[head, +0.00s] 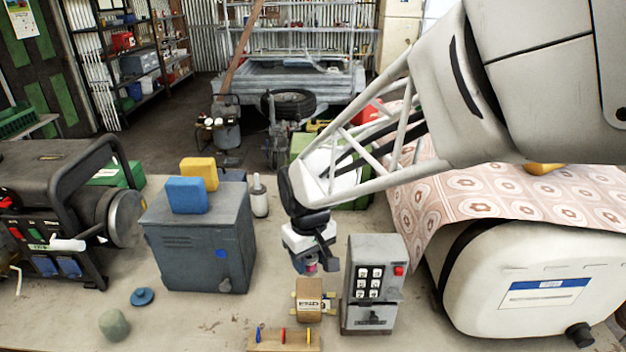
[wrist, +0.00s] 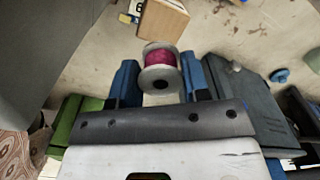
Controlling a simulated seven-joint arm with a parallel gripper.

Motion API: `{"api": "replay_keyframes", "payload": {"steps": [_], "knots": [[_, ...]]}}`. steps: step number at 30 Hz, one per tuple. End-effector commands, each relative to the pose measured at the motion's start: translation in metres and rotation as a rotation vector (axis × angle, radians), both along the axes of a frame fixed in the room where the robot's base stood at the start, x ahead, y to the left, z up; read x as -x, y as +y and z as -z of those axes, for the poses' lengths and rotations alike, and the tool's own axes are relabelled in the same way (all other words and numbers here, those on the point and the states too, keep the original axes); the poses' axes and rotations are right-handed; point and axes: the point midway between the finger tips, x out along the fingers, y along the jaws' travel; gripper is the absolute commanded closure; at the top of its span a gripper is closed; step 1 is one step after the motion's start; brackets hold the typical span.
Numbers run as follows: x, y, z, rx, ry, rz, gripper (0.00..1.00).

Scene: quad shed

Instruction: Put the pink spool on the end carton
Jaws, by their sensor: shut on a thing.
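The pink spool has pale round flanges and dark pink thread. In the wrist view the spool (wrist: 158,68) sits between the two blue fingers of my gripper (wrist: 158,77), which is shut on it. A brown carton with a white label (head: 309,302) stands on the bench just below and nearer the camera. The carton (wrist: 163,20) also shows in the wrist view, ahead of the spool and apart from it. No other carton is clearly visible.
A grey keypad box (head: 373,285) stands right of the carton. A dark grey cabinet (head: 200,240) carrying blue and yellow blocks is at left. A blue lid (head: 142,297) and greenish lump (head: 114,325) lie beyond bare bench.

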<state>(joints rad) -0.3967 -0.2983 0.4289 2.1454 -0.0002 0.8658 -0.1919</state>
Motion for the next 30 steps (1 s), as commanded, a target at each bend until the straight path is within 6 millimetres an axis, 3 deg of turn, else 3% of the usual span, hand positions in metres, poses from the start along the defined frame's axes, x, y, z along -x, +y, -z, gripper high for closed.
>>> {"api": "replay_keyframes", "payload": {"steps": [11,22,30], "knots": [[0.0,0.0,0.003,0.0,0.0,0.0,0.8],[0.0,0.0,0.035,0.001,0.001,0.0,0.8],[0.0,0.0,0.039,0.0,0.0,0.0,0.8]]}}
